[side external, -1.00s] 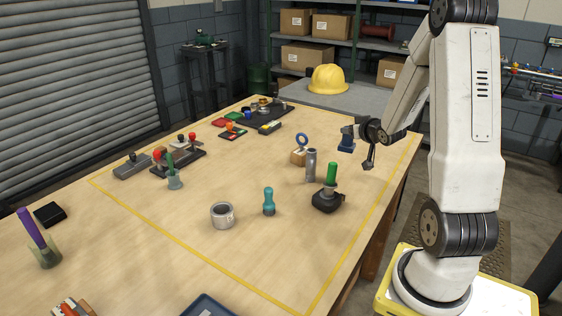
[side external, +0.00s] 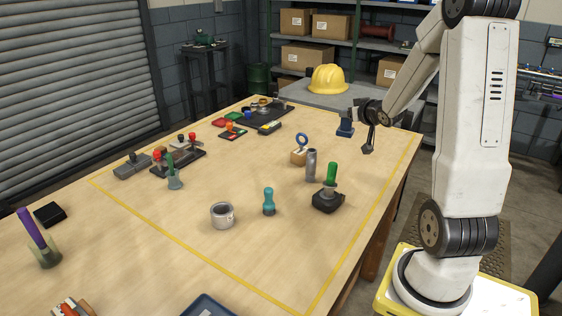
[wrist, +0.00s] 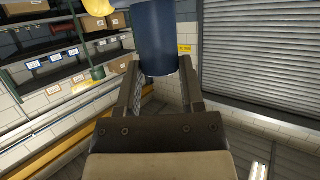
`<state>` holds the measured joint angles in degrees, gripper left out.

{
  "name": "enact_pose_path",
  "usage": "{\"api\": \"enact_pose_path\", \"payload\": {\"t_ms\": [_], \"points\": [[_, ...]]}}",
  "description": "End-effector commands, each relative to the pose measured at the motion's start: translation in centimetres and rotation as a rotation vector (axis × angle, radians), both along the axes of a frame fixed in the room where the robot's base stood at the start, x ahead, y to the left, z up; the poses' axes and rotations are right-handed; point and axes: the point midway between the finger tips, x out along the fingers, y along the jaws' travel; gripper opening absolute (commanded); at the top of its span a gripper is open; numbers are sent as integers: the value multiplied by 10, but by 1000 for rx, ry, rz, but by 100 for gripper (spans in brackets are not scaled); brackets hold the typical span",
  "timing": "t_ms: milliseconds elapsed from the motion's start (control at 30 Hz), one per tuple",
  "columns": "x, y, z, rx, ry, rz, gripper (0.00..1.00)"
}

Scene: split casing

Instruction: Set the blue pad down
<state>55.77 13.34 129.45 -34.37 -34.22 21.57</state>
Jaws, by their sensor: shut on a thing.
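My gripper (wrist: 160,68) is shut on the blue pad, a dark blue rounded piece (wrist: 157,38) between the two fingers in the wrist view. In the side view the blue pad (side external: 345,127) hangs in the air at the right far part of the table, to the left of my wrist. My gripper (side external: 352,116) is partly hidden there by its own dark parts. The pad appears apart from the table top (side external: 240,262); its underside is hard to make out at this size.
Near the pad stand a wooden block with a blue ring (side external: 299,154), a grey cylinder (side external: 311,165) and a green-handled black base (side external: 327,200). A yellow helmet (side external: 327,79) lies behind. A grey cup (side external: 222,214) and teal piece (side external: 269,201) stand mid-table. The table's front middle is clear.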

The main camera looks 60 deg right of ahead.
Motion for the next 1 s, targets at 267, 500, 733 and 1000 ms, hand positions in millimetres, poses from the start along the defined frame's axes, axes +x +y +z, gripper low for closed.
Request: {"api": "enact_pose_path", "payload": {"t_ms": [267, 500, 733, 1000], "points": [[41, 36, 0, -5, -4, 59, 0], [80, 81, 0, -7, -7, 123, 0], [108, 126, 0, -4, -3, 178, 0], [128, 167, -2, 2, 4, 227, 0]]}}
